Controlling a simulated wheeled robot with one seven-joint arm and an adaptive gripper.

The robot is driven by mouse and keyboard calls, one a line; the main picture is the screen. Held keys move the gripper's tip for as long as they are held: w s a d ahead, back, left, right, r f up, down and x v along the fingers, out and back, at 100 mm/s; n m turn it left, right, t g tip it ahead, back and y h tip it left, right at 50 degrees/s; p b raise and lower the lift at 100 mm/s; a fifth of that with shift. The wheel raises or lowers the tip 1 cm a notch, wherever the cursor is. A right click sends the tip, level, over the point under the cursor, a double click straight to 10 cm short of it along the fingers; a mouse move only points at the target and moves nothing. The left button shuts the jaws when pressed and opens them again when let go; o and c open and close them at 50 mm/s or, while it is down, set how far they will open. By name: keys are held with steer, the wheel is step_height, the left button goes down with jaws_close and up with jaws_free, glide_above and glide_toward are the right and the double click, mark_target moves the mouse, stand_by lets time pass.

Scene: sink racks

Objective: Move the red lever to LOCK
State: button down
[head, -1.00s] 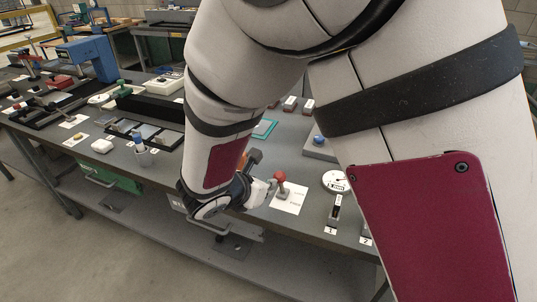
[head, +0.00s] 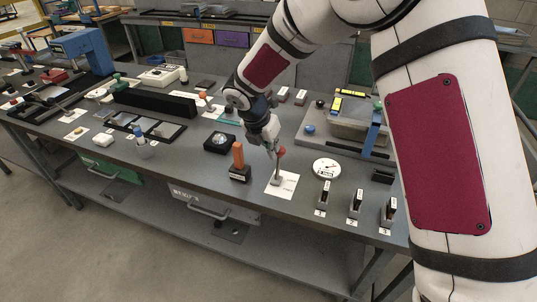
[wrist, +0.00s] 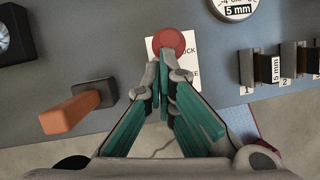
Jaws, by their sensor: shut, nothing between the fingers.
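The red lever has a round red knob (head: 282,152) on a thin stem that rises from a small base on a white label sheet (head: 290,187). In the wrist view the knob (wrist: 173,40) is just beyond my fingertips, over the sheet. Only the letters "OCK" and an "E" show beside it; the rest is hidden. My gripper (head: 273,149) points down at the lever's knob, very close to it. In the wrist view its teal-padded fingers (wrist: 165,62) are together with nothing between them. I cannot tell whether they touch the knob.
An orange handle (head: 238,157) on a dark base stands left of the lever; it also shows in the wrist view (wrist: 70,115). A white dial (head: 326,168) and numbered dark blocks (head: 324,194) stand to the right. A black box (head: 220,143) lies behind left. The bench's front edge is close.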

steer(key=shift+w+d+b, duration=0.2)
steer(key=shift+w+b, duration=0.1)
steer(key=shift+w, duration=0.3)
